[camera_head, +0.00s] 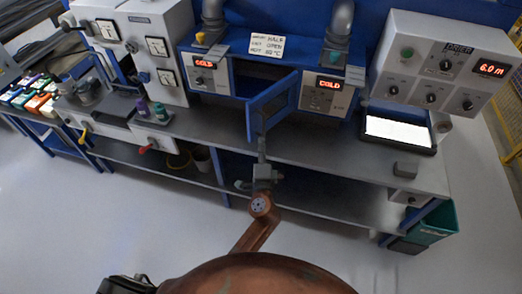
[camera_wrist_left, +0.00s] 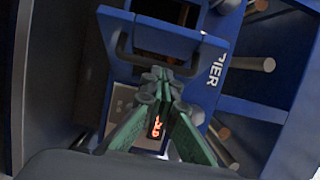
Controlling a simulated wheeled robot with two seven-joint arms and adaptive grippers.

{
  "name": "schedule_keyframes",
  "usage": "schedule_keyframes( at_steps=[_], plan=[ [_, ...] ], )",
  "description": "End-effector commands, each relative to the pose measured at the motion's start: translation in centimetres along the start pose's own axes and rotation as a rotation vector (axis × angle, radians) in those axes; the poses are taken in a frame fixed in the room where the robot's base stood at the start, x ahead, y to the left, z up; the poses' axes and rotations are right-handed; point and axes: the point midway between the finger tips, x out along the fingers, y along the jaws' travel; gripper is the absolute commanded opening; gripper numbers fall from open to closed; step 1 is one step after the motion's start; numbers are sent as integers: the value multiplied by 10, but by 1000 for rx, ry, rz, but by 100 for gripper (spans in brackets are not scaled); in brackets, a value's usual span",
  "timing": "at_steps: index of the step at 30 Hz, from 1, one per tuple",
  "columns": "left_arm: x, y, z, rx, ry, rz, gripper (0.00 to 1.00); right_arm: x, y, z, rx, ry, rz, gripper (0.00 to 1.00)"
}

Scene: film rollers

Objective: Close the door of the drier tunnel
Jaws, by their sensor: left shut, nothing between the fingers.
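The drier tunnel is the blue housing at the back middle of the bench, with a control box (camera_head: 324,90) reading COLD at its right. Its blue framed door (camera_head: 272,105) stands open, swung out toward me. My left gripper (camera_head: 261,142) is just below and in front of the door, shut and empty. In the left wrist view the shut green fingertips (camera_wrist_left: 160,78) point at the door's dark bar handle (camera_wrist_left: 166,58); whether they touch it I cannot tell. The blue door panel (camera_wrist_left: 192,42) lies behind the handle. My right gripper is not in view.
Another COLD box (camera_head: 204,76) is left of the opening. A grey drier console (camera_head: 445,67) and a lit white panel (camera_head: 398,132) stand at the right. Small bottles (camera_head: 143,107) are on the bench at left. A teal bin (camera_head: 432,226) stands below right. The floor in front is clear.

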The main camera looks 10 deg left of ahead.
Motion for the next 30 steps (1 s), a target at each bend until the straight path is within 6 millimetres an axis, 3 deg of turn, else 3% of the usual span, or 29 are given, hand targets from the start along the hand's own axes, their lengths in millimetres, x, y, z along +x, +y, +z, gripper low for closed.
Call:
schedule_keyframes(
  at_steps=[6,12,30],
  plan=[
    [46,-2,0,3,1,-1,0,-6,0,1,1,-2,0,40],
    [64,0,20,2,0,1,0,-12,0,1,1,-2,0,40],
    [73,1,29,0,6,2,0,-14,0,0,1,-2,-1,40]
  ],
)
